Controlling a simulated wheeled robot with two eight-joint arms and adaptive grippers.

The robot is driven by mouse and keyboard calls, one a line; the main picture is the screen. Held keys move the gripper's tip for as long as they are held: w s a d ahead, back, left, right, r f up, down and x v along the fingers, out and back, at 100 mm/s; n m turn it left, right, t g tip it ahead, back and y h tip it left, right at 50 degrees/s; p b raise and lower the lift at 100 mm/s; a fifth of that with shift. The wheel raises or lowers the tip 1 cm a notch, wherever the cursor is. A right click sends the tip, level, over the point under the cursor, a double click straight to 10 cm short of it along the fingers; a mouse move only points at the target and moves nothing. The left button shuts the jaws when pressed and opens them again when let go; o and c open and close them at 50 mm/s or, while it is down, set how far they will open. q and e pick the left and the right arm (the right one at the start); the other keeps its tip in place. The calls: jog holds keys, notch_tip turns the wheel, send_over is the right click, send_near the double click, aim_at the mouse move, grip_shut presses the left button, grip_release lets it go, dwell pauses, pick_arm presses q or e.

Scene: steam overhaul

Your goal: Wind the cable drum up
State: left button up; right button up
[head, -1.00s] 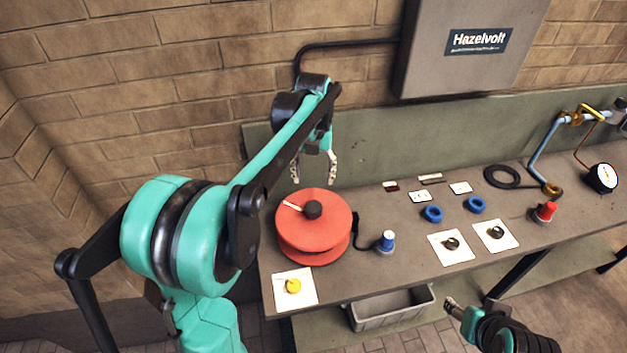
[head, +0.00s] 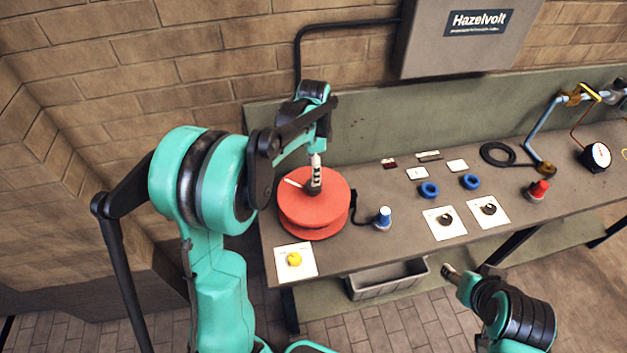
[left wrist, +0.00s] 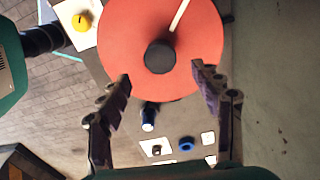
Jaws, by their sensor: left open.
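The red cable drum (head: 318,212) stands at the left end of the bench. Its round top carries a dark knob (left wrist: 160,57) and a pale stripe (left wrist: 180,15), both clear in the left wrist view. The drum also fills the top of that view (left wrist: 125,35). My left gripper (head: 314,186) points down over the drum top at the knob, which it partly hides in the head view. In the left wrist view its two fingers (left wrist: 162,82) are spread wide, with nothing between them touching. My right gripper (head: 449,271) is low in front of the bench, its fingers too small to judge.
A yellow knob on a white plate (head: 308,272) sits in front of the drum. A blue-capped plug (head: 383,217) with a black cable stands right of it. Further right are blue rings (head: 429,189), black knobs on plates and a red plug (head: 538,190). A grey bin (head: 385,285) is below.

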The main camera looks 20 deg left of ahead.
pick_arm(q)
send_over(313, 198)
jog(key=w, duration=0.2)
jog(key=f, duration=0.4)
jog(key=f+b, duration=0.1)
jog(key=f, duration=0.1)
jog(key=shift+a+f, duration=0.15)
jog(key=shift+a, duration=0.2)
grip_shut()
